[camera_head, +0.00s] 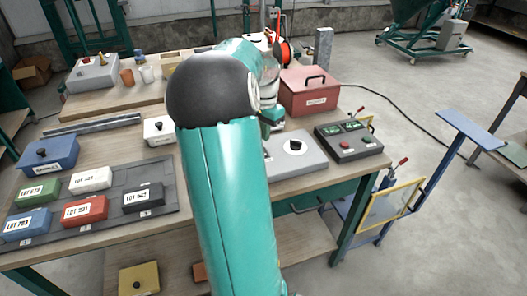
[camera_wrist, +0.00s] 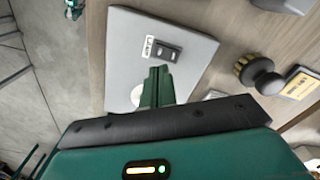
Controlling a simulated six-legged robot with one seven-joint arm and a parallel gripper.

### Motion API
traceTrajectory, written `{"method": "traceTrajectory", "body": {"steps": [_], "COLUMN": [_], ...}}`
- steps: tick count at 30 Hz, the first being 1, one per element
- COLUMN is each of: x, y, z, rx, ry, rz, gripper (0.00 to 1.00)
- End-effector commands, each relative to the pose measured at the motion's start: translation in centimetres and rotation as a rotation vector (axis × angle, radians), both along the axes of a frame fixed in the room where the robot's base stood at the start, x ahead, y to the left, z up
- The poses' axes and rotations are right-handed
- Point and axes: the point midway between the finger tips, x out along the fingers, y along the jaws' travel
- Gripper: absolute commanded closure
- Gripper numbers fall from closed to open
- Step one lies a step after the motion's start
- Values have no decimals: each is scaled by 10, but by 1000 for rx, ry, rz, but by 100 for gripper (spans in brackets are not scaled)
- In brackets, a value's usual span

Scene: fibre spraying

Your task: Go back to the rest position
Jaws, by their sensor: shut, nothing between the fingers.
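My gripper shows in the wrist view (camera_wrist: 157,88) as two green fingers close together, shut and empty. They lie in front of a grey panel (camera_wrist: 130,40) with a dark switch (camera_wrist: 166,50) and a small label. I cannot tell how far the fingertips are from the panel. In the head view my own teal arm fills the middle and rises over the bench. The end of the arm hangs behind it, near a grey box with a black knob (camera_head: 300,162), and the fingers are mostly hidden there.
Labelled blocks sit on a dark tray (camera_head: 99,196) at left. A red lidded box (camera_head: 308,97) and a dark control box with green displays (camera_head: 352,145) stand at right. A brush (camera_wrist: 262,77) lies beside the panel.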

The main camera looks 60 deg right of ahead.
Motion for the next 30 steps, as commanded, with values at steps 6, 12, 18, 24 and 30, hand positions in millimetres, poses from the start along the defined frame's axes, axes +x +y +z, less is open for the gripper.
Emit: {"method": "traceTrajectory", "body": {"steps": [6,12,18,24,30], "x": [0,0,0,6,44], "y": [0,0,0,6,58], "z": [7,7,7,9,31], "rx": [0,0,0,0,-14], "ry": [0,0,0,-8,-70], "rz": [0,0,0,21,195], "gripper": [100,100,100,100,100]}}
